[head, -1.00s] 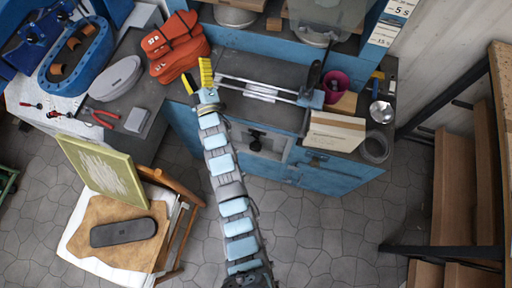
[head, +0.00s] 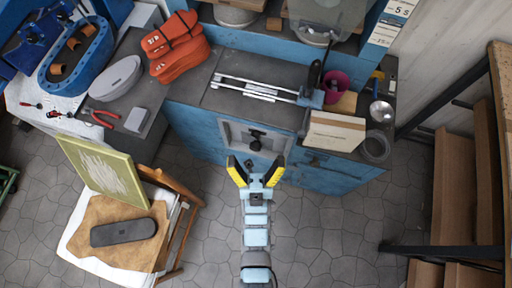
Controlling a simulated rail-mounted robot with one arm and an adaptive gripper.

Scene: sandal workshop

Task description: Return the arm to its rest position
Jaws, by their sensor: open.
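My gripper (head: 256,172) is at the lower middle of the head view, with its two yellow-and-black fingers spread apart. Nothing is between them. My arm runs straight down from it to the bottom edge of the picture. The gripper appears in front of the blue cabinet (head: 330,178), just below the black knob on its grey panel. It looks clear of the worktop, though its exact distance from the cabinet front cannot be told.
The grey worktop (head: 225,95) holds a metal rail frame (head: 262,88), orange soles (head: 180,62), a cardboard box (head: 335,132) and a magenta cup (head: 336,84). A chair (head: 178,205) with a green-framed panel (head: 103,172) stands left. Wooden stairs (head: 452,190) stand right. Floor is open between.

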